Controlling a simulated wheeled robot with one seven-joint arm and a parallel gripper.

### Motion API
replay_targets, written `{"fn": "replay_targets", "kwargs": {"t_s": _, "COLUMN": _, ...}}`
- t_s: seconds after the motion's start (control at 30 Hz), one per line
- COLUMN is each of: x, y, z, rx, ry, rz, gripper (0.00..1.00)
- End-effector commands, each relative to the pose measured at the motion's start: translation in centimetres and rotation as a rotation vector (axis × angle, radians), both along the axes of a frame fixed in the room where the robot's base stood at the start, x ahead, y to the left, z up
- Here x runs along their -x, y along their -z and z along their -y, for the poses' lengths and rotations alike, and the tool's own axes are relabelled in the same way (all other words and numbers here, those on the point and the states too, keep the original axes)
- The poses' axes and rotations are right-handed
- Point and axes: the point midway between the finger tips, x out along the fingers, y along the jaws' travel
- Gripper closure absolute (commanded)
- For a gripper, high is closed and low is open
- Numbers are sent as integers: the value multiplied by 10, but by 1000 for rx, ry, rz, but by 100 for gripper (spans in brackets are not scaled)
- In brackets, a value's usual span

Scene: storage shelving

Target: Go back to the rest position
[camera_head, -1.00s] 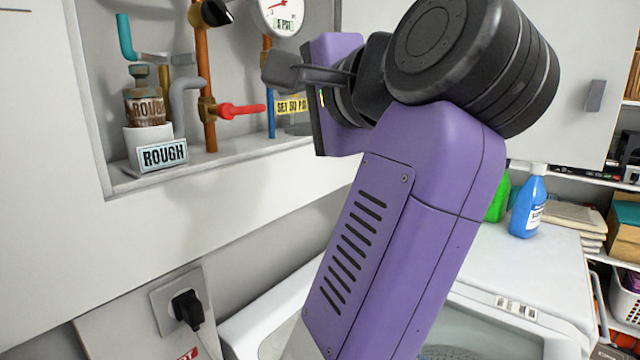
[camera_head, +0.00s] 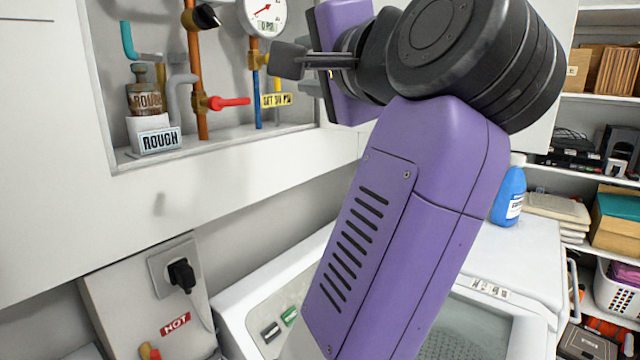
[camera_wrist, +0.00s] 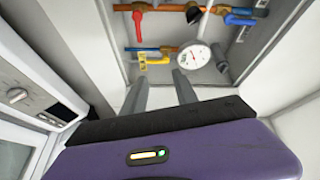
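My gripper (camera_head: 292,72) is at the upper middle of the head view, in front of the right part of a wall niche with pipes. In the wrist view, my gripper (camera_wrist: 159,77) shows two grey fingers apart with nothing between them. My purple arm is bent and fills the middle of the head view. The fingers point towards the niche and its white pressure gauge (camera_head: 262,14), which also shows in the wrist view (camera_wrist: 193,57). I cannot tell the exact distance to the pipes.
A power plug (camera_head: 182,275) sits in the wall below. White machines stand underneath. A blue bottle (camera_head: 509,196) and shelves (camera_head: 590,97) are at right.

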Motion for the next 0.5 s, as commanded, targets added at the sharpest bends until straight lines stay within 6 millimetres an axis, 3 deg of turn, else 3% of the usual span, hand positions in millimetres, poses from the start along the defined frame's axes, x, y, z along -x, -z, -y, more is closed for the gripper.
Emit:
{"fn": "replay_targets", "kwargs": {"t_s": 0.1, "x": 2, "y": -17, "z": 6, "rx": 29, "ry": 37, "rz": 105, "gripper": 65}}
{"fn": "replay_targets", "kwargs": {"t_s": 0.23, "x": 1, "y": -19, "z": 13, "rx": 84, "ry": 90, "rz": 211, "gripper": 65}}
{"fn": "replay_targets", "kwargs": {"t_s": 0.37, "x": 1, "y": -9, "z": 20, "rx": 163, "ry": 153, "rz": 310, "gripper": 65}}
{"fn": "replay_targets", "kwargs": {"t_s": 0.5, "x": 1, "y": 15, "z": 30, "rx": 270, "ry": 223, "rz": 407, "gripper": 65}}
